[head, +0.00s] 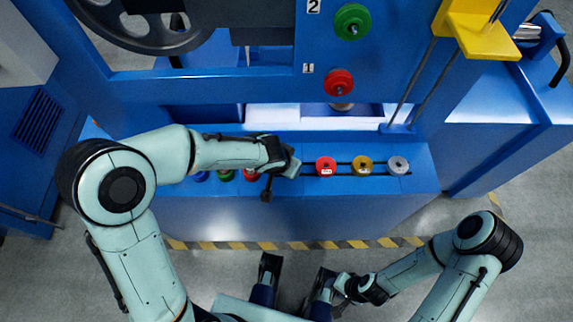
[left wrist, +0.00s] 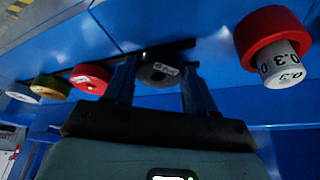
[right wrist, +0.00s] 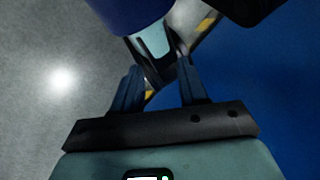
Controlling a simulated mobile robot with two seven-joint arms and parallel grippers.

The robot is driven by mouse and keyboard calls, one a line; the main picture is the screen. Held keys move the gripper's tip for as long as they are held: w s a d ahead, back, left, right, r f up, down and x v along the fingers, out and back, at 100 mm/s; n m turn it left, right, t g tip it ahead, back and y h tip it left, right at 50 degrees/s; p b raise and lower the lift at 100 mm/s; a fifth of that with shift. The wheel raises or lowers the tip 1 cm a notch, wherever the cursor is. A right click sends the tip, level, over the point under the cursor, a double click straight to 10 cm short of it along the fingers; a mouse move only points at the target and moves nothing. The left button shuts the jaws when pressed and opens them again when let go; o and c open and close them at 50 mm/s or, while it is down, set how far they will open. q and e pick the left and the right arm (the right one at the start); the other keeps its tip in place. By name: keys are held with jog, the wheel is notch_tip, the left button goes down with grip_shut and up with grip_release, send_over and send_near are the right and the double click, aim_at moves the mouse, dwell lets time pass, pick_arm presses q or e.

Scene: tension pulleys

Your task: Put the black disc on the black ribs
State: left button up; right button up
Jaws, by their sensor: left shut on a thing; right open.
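The black disc (left wrist: 158,72), with a white label on its side, sits between the fingers of my left gripper (left wrist: 157,85), which is shut on it. In the head view my left gripper (head: 284,168) is over the middle of the blue ledge and hides the disc. Thin black ribs (head: 343,168) run along the ledge top, with other discs on them. I cannot tell whether the black disc touches the ribs. My right gripper (right wrist: 155,90) is open and empty, low in front of my body; it also shows in the head view (head: 342,290).
Red (head: 326,166), yellow (head: 362,166) and grey (head: 398,165) discs stand right of my left gripper; blue, green and red ones stand left, partly hidden by my arm. Green (head: 352,22) and red (head: 339,83) pulleys are on the blue panel behind.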

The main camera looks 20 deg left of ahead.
pick_arm(q)
jog(key=shift+f, duration=0.1)
jog(key=o, duration=1.3)
pick_arm(e)
jog(key=shift+w+d+f, duration=0.15)
jog(key=shift+w+f, duration=0.05)
jog(key=shift+f, duration=0.05)
jog(key=shift+r, duration=0.1)
pick_arm(q)
jog(key=shift+r, duration=0.3)
jog(key=p+v, duration=0.3)
jog(key=v, duration=0.8)
jog(key=shift+s+a+r, duration=0.1)
jog(key=shift+s+r, duration=0.15)
jog(key=shift+s, duration=0.05)
pick_arm(e)
jog(key=r, duration=0.1)
jog(key=s+r, duration=0.1)
jog(key=r, duration=0.1)
jog(key=shift+s, duration=0.3)
jog(key=shift+s, duration=0.15)
